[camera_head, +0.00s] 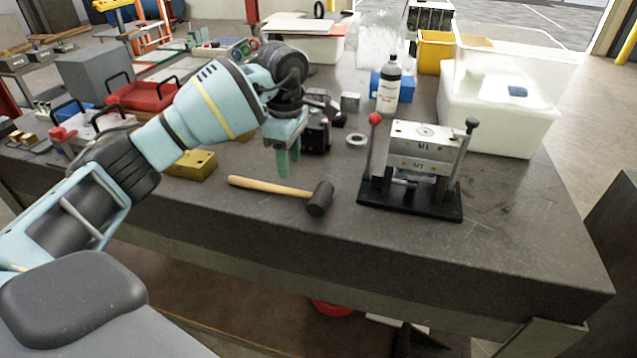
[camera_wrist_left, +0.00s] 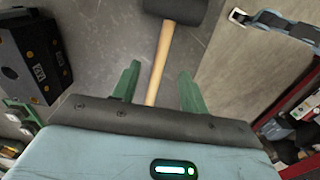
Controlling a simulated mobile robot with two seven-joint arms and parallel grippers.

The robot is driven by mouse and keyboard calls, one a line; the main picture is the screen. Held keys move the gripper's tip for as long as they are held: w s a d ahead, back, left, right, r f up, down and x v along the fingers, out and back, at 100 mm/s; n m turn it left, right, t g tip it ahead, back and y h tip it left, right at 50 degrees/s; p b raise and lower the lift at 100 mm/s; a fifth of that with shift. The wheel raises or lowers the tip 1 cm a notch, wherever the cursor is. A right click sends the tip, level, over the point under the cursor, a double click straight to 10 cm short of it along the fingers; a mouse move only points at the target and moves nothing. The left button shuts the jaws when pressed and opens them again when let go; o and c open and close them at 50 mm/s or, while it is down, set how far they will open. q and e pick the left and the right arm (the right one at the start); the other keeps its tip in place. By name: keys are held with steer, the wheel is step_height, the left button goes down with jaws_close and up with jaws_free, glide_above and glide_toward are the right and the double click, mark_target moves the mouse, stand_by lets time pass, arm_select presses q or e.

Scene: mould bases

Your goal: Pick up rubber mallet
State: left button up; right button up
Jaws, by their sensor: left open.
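The rubber mallet lies flat near the front edge of the dark table, its wooden handle (camera_head: 270,187) pointing left and its black head (camera_head: 320,199) at the right. My left gripper (camera_head: 289,163) is above and just behind the handle in the head view, fingers pointing down. In the left wrist view the two green fingers of the open gripper (camera_wrist_left: 158,88) stand apart on either side of the handle (camera_wrist_left: 161,62), and the black head (camera_wrist_left: 175,8) is at the top edge. The near end of the handle is hidden behind the gripper body. My right gripper is not in view.
A mould base (camera_head: 419,152) on a black stand is right of the mallet. A yellow block (camera_head: 193,165) is to the left, and a metal ring (camera_head: 357,139) lies behind. A bottle (camera_head: 389,88) and white bin (camera_head: 497,122) stand farther back. The front right tabletop is clear.

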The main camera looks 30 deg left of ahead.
mark_target(290, 189)
arm_select(q)
steer(key=shift+s, duration=0.25)
steer(key=shift+s+f, duration=0.1)
steer(key=shift+f, duration=1.45)
steer(key=f, duration=0.4)
steer(key=shift+w+a+f+p, duration=0.1)
steer(key=shift+w+f+p, duration=0.15)
steer(key=shift+p, duration=0.1)
steer(key=shift+s, duration=0.1)
steer(key=shift+c, duration=0.4)
steer(key=c, duration=0.5)
jaws_close()
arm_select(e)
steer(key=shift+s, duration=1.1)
